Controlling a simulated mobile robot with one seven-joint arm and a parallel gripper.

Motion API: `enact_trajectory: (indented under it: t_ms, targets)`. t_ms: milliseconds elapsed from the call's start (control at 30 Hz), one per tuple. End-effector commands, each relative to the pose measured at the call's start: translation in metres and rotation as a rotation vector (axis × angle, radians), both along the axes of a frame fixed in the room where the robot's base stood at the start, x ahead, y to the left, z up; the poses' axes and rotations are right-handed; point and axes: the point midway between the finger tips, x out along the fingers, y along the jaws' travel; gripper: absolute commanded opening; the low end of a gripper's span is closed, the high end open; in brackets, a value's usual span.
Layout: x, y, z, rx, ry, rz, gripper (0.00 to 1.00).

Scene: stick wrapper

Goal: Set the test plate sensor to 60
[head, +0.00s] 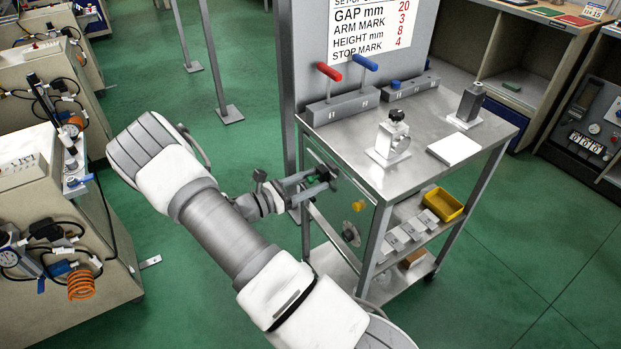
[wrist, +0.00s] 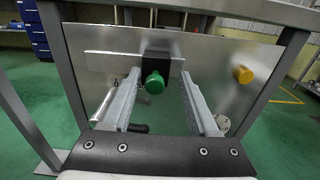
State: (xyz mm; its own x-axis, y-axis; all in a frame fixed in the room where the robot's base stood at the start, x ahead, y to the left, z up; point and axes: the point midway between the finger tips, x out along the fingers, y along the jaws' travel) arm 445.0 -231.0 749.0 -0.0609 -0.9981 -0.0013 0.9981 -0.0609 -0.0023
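The test plate (wrist: 215,75) is a grey metal sheet on the side of the cart, facing my gripper. A black block with a round green knob (wrist: 154,83) sits at its upper middle; I take this block for the sensor. No number or scale is readable on the plate. My gripper (wrist: 156,92) is open, its two fingers pointing at the plate, one on each side of the green knob with gaps between. In the head view my gripper (head: 318,180) is at the cart's left side, partly covering the plate. A yellow knob (wrist: 243,74) sits to the right.
The cart (head: 420,125) carries red and blue levers (head: 328,72), a clamp fixture (head: 392,138), a dark block (head: 470,102) and a white block (head: 454,149). Its lower shelf holds a yellow bin (head: 442,205). Cart legs flank the plate.

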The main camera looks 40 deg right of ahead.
Motion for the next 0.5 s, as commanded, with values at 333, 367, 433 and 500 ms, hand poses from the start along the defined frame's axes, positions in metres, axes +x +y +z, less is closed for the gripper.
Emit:
enact_trajectory:
  t_ms: [333, 367, 433, 500]
  targets:
    - [0.001, 0.002, 0.001, -0.001, -0.001, 0.002, 0.56]
    - [0.002, 0.003, 0.001, -0.001, -0.002, 0.003, 0.56]
    - [0.003, 0.01, 0.002, -0.001, -0.002, 0.005, 0.56]
    - [0.004, 0.022, 0.002, -0.001, -0.003, 0.006, 0.56]
